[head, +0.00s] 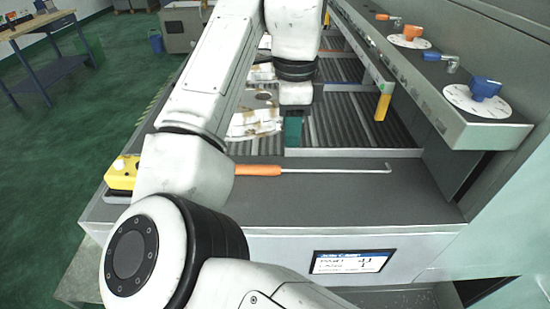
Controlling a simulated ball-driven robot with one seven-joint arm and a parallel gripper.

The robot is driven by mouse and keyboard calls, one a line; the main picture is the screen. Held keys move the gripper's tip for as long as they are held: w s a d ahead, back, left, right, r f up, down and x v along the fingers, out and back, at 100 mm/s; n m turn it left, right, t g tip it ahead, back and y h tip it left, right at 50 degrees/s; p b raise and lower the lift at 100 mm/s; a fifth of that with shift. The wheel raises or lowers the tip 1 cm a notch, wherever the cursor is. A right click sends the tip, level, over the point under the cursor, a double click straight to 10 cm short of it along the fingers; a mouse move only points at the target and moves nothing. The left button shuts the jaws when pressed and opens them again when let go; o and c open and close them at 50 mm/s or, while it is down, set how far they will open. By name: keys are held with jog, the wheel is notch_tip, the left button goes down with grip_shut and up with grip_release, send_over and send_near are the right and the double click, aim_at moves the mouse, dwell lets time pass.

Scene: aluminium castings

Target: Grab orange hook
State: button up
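The orange hook is a thin metal rod with an orange handle (258,170). It lies across the grey front ledge of the machine, with its bent tip at the right end. My arm passes in front of its left side, so the handle's left end may be hidden. My gripper (293,128) seems to be at the end of the arm, beyond the hook over the slatted bed, where a teal part shows below the white wrist. Its fingers cannot be made out. Nothing of mine is seen gripping the hook.
A yellow device (122,174) sits on the ledge at left. Brown-and-white castings or packs (255,122) lie on the slatted bed. A blue knob (484,87) and an orange knob (412,31) stand on the right-hand rail. A screen (352,262) is on the front face. Green floor is open at left.

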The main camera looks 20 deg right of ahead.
send_over(292, 169)
jog(key=f, duration=0.5)
jog(key=shift+s+a+p, duration=0.2)
jog(key=shift+a+p, duration=0.15)
jog(key=shift+w+d+f+p, duration=0.1)
jog(key=shift+f+p, duration=0.2)
jog(key=shift+f, duration=0.6)
jog(key=shift+s+d+f+p, duration=0.1)
jog(key=shift+f+p, duration=0.15)
jog(key=shift+f, duration=0.7)
jog(key=shift+w+d+f+p, duration=0.1)
jog(key=shift+f+p, duration=0.2)
jog(key=shift+f, duration=0.6)
jog(key=shift+c, duration=0.2)
grip_shut()
